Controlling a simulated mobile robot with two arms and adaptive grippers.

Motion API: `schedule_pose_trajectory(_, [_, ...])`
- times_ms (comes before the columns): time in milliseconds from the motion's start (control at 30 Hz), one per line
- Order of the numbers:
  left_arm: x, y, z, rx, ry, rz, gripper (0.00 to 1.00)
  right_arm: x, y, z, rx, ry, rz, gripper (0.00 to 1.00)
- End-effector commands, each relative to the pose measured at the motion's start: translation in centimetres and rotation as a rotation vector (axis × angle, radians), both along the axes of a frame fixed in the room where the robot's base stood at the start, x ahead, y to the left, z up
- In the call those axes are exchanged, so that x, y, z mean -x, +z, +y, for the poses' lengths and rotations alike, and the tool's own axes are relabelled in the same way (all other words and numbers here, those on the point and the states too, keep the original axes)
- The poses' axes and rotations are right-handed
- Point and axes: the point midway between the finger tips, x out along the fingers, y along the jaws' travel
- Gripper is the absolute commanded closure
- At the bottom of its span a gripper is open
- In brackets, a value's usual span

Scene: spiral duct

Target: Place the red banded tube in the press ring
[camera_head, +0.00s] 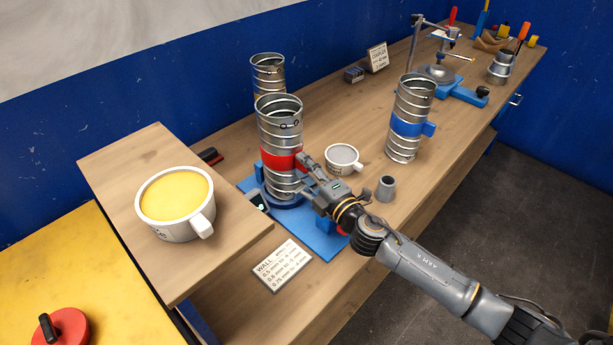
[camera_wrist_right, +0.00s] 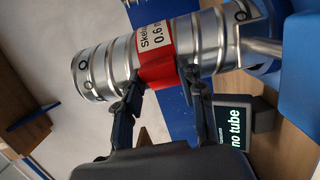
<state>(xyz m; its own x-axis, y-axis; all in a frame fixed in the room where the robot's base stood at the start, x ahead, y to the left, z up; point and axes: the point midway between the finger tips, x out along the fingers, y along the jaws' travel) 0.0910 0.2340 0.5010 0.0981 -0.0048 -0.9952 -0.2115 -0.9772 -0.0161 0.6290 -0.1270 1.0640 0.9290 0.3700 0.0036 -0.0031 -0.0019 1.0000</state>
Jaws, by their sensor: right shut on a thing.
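The red banded tube (camera_head: 279,122) is a ribbed silver duct standing roughly upright over the blue press base (camera_head: 318,234). My right gripper (camera_head: 304,170) is shut on its red band. In the right wrist view, the two fingers (camera_wrist_right: 164,92) lie on either side of the tube (camera_wrist_right: 105,68), at the red band (camera_wrist_right: 168,58) with its "0.6" label. The blue press ring (camera_head: 284,203) is at the tube's lower end in the head view. Whether the tube is seated or just above it, I cannot tell. A small display (camera_wrist_right: 233,130) reads "no tube". My left gripper is not in view.
A grey-filled cup (camera_head: 343,160) and a small metal cup (camera_head: 385,188) sit close to my right gripper. A yellow-filled mug (camera_head: 176,203) stands on the left board.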

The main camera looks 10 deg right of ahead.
Motion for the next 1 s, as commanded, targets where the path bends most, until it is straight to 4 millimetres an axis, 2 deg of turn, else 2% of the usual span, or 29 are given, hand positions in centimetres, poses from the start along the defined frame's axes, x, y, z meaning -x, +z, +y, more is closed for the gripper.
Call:
schedule_pose_trajectory(33, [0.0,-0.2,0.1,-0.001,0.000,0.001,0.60,0.1,-1.0,0.0,0.000,-0.003,0.004,1.00])
schedule_pose_trajectory(133, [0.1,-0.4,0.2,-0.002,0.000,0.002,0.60,0.1,-1.9,-0.1,-0.001,-0.002,0.003,1.00])
schedule_pose_trajectory(533, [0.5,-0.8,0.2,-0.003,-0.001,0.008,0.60,0.1,-2.4,-0.1,0.000,-0.001,0.000,1.00])
schedule_pose_trajectory(567, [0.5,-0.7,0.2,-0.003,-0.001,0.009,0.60,0.1,-2.4,-0.1,0.001,-0.001,0.004,0.55])
schedule_pose_trajectory(633, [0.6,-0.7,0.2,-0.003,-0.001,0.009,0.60,0.1,-2.4,-0.1,0.001,-0.001,0.004,0.41])
schedule_pose_trajectory(667, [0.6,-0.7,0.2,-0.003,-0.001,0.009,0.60,0.1,-2.4,-0.1,0.001,-0.001,0.004,0.38])
schedule_pose_trajectory(1000, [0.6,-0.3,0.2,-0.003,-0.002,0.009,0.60,0.1,-2.1,-0.1,0.001,-0.001,0.004,0.38])
